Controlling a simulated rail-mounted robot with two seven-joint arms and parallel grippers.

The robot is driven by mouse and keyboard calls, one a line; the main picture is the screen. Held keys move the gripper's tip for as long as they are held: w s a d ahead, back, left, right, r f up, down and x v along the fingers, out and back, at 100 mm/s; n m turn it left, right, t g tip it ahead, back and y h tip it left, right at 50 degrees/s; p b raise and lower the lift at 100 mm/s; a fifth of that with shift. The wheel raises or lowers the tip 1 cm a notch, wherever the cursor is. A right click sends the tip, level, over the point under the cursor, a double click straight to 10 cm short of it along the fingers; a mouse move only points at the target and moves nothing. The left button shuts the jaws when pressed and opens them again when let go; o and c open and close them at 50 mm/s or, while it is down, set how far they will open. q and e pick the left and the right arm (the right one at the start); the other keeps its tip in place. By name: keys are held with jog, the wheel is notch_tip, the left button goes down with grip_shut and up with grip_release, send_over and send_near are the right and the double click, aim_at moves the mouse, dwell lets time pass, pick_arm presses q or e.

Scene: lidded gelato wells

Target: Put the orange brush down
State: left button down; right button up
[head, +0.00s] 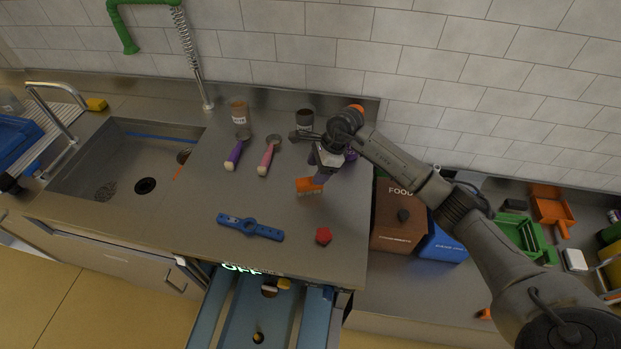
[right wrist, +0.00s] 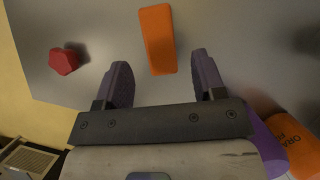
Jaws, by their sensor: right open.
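The orange brush (head: 309,186) is on the steel counter (head: 200,218), right of the pink-handled scoop. In the right wrist view the orange brush (right wrist: 157,40) shows as a plain orange block, just beyond and between the fingertips. My right gripper (head: 321,177) reaches down over it from the right, and partly covers its far end in the head view. In the right wrist view its two purple fingers (right wrist: 163,80) are spread apart with a clear gap and nothing between them. My left gripper is not in view.
A red piece (head: 323,236) and a blue strap-like tool (head: 250,227) lie nearer the counter's front edge. Purple (head: 235,155) and pink (head: 267,160) scoops lie left. A labelled orange container (right wrist: 296,140) stands beside my gripper. An open drawer (head: 262,310) is below.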

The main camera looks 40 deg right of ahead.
jog(key=shift+v, duration=2.4)
